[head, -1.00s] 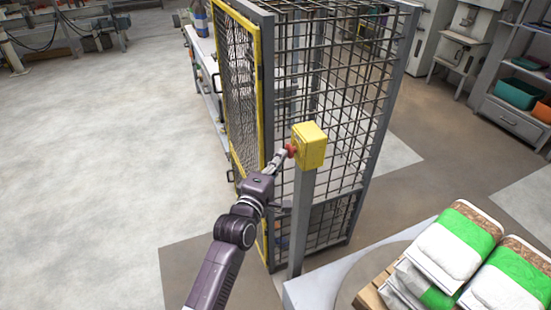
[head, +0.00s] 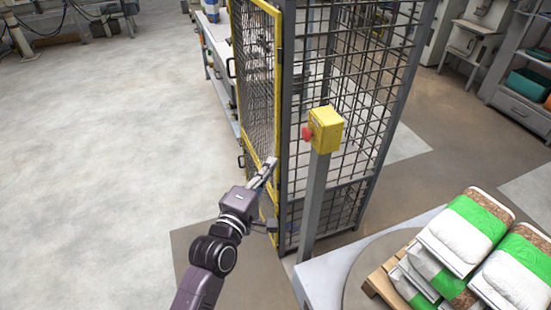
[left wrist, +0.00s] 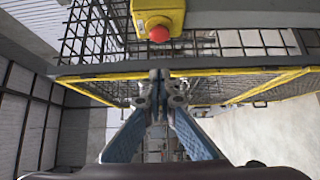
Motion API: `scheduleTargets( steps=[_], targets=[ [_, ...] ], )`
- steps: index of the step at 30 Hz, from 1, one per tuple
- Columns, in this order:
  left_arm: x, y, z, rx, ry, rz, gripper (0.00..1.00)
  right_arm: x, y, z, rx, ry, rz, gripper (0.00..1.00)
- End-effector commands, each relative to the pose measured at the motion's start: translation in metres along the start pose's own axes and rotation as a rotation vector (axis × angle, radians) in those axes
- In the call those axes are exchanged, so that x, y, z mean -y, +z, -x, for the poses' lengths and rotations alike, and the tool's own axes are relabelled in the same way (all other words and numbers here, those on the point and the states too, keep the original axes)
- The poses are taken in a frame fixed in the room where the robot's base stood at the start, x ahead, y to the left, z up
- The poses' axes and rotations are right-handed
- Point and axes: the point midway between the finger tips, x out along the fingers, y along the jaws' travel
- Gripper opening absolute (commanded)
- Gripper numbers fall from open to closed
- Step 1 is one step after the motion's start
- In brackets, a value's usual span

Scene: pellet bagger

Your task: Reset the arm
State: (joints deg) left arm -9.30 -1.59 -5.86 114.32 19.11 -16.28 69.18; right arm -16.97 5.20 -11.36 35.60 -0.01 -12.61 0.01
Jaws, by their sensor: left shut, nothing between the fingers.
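My left gripper (head: 270,166) is shut and empty in the head view, in front of the yellow-framed cage gate. In the left wrist view its fingers (left wrist: 158,78) meet at the tips. A yellow box (head: 326,130) with a red button (head: 308,133) stands on a grey post, up and to the right of the gripper. The gripper is apart from the button. In the left wrist view the yellow box (left wrist: 158,14) and red button (left wrist: 159,33) are above the fingertips. My right gripper is not in view.
The mesh cage (head: 350,90) stands behind the post, with its yellow gate frame (head: 277,70) on the left. Filled bags (head: 466,232) lie on a pallet (head: 378,283) at the lower right. Open floor (head: 110,160) lies to the left.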

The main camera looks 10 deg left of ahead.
Motion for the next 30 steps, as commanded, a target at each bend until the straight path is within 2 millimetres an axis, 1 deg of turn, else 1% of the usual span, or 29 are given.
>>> scheduleTargets(
  steps=[3, 11, 17, 19, 20, 23, 26, 27, 29, 30],
  targets=[
    [0.000, 0.000, 0.004, 0.000, 0.000, 0.000, 0.00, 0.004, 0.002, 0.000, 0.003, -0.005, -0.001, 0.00],
    [0.000, 0.000, 0.004, 0.000, 0.000, -0.001, 0.00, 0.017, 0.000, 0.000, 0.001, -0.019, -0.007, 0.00],
    [0.000, 0.000, 0.004, 0.000, 0.000, -0.001, 0.00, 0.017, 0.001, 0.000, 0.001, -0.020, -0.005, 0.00],
    [0.006, 0.000, 0.004, 0.001, -0.012, -0.010, 0.00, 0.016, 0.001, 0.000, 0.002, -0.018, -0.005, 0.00],
    [0.013, 0.001, 0.004, 0.001, -0.023, -0.020, 0.00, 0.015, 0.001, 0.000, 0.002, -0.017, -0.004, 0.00],
    [0.052, 0.003, 0.004, 0.008, -0.093, -0.084, 0.00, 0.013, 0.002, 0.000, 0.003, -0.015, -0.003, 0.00],
    [0.118, 0.006, 0.010, 0.030, -0.207, -0.194, 0.00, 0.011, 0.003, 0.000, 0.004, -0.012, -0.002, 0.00],
    [0.149, 0.007, 0.015, 0.044, -0.261, -0.248, 0.00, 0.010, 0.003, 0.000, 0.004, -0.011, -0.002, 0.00],
    [0.194, 0.009, 0.027, 0.071, -0.339, -0.329, 0.00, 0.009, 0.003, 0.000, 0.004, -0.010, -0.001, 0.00],
    [0.224, 0.010, 0.036, 0.093, -0.390, -0.385, 0.00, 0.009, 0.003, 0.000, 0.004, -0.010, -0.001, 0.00]
  ],
)
